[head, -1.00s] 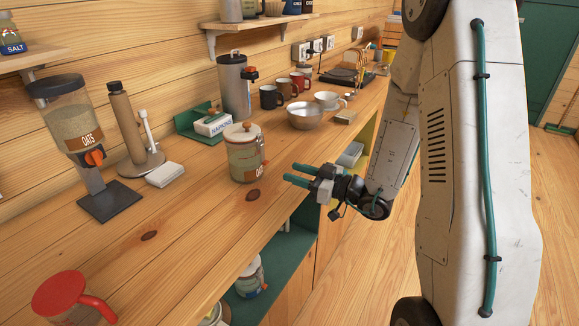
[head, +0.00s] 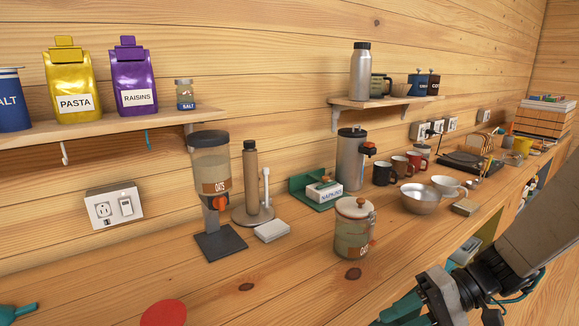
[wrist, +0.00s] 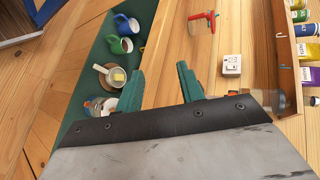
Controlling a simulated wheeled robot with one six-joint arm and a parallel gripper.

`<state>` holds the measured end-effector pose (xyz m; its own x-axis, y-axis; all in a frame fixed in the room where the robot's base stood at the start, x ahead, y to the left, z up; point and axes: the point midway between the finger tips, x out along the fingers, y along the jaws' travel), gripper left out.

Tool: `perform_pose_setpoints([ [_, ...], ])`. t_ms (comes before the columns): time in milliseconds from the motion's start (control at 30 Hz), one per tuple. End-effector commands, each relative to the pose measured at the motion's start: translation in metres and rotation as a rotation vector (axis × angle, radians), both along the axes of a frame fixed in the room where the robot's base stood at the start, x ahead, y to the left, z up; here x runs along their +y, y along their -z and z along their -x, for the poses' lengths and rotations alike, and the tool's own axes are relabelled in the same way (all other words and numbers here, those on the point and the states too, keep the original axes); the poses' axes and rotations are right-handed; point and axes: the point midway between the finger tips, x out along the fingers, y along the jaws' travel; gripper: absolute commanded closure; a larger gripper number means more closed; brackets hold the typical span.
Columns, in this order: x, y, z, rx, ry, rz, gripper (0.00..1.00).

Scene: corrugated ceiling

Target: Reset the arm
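My gripper (wrist: 158,85) shows in the wrist view with its two green fingers apart and nothing between them. In the head view my arm enters from the right, and the gripper (head: 400,308) is at the bottom edge, partly cut off, beside the front of the wooden counter (head: 290,285). The glass oats jar (head: 353,230) stands on the counter beyond the gripper, apart from it.
An oats dispenser (head: 211,180), napkin box (head: 324,190), metal bowl (head: 420,197) and mugs (head: 384,173) stand on the counter. Wall shelves (head: 110,124) hold bags and jars. In the wrist view, a green shelf (wrist: 90,52) holds mugs and a pan.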

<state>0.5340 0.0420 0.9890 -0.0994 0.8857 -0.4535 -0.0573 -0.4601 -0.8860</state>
Motion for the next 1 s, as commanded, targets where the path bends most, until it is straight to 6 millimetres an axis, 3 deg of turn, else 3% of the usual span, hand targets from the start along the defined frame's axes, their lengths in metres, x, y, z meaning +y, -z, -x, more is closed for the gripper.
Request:
perform_pose_setpoints([
  [100, -0.009, -0.013, 0.038, 0.143, -0.061, 0.247, 0.62],
  [200, -0.024, -0.022, 0.062, 0.208, -0.06, 0.464, 0.62],
  [367, -0.053, -0.042, 0.086, 0.19, 0.004, 0.783, 0.62],
  [500, -0.074, -0.066, 0.098, 0.07, 0.066, 0.992, 0.62],
  [733, -0.08, -0.1, 0.111, -0.16, 0.07, 1.104, 0.62],
  [1000, -0.074, -0.111, 0.114, -0.223, 0.073, 1.099, 0.62],
])
